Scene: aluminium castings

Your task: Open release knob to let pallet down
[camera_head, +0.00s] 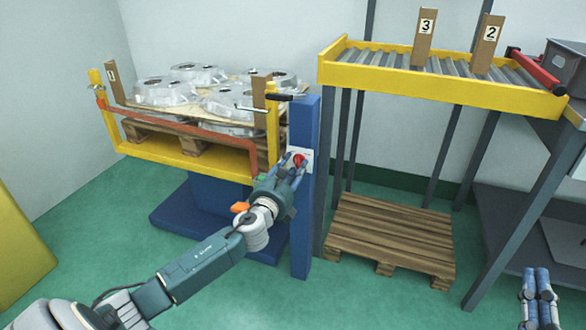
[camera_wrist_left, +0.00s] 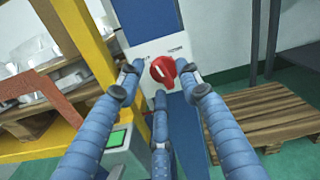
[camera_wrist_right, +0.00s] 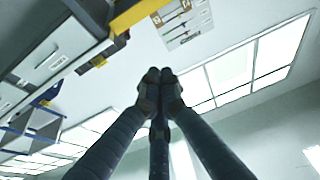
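The red release knob (camera_head: 299,160) sits on a white plate on the blue post (camera_head: 304,220). In the left wrist view the knob (camera_wrist_left: 162,72) shows between the fingertips of my left gripper (camera_wrist_left: 161,84). The fingers are spread around it, with small gaps visible at its sides; I cannot tell whether the lower finger touches. The wooden pallet (camera_head: 185,146) stands raised inside the yellow lift frame, loaded with several aluminium castings (camera_head: 165,91). My right gripper (camera_head: 538,282) is at the lower right, away from the knob; its fingertips meet in the right wrist view (camera_wrist_right: 160,76).
A yellow roller conveyor (camera_head: 440,85) with cards 3 and 2 stands at the right. An empty pallet (camera_head: 390,236) lies on the green floor below it. A green button box (camera_wrist_left: 120,143) is just left of my left gripper. A grey bin (camera_head: 568,68) stands at far right.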

